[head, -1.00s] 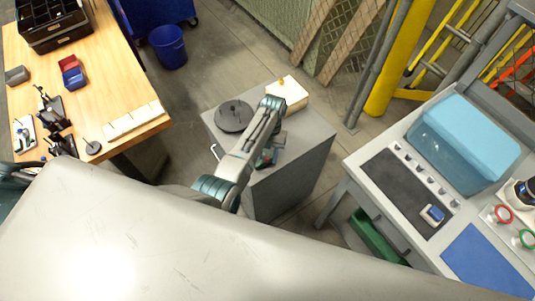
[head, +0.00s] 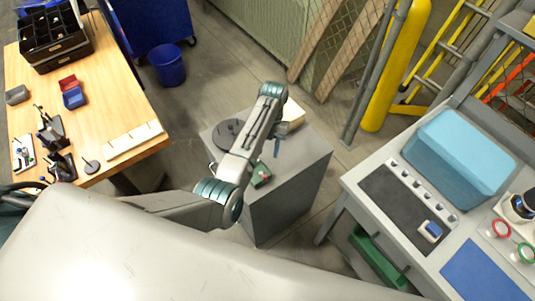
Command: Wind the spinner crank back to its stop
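A dark round disc (head: 228,134), perhaps the spinner, lies flat on the grey cabinet (head: 300,158), partly covered by my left arm. I cannot make out a crank handle on it. My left arm reaches over the cabinet, its wrist bent at the far side. My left gripper (head: 276,142) seems to point down below the wrist, mostly hidden, so I cannot tell whether it is open or touches anything. A pale box (head: 293,117) sits behind the wrist, partly hidden. A small green and red item (head: 261,175) lies at the near side of the cabinet top. My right gripper is out of view.
A wooden workbench (head: 120,118) with trays and small fixtures stands at left, a blue bin (head: 167,65) behind it. A grey console (head: 350,182) with a light-blue tank cover (head: 460,150) stands at right. A yellow post (head: 397,70) rises behind. Floor shows between cabinet and console.

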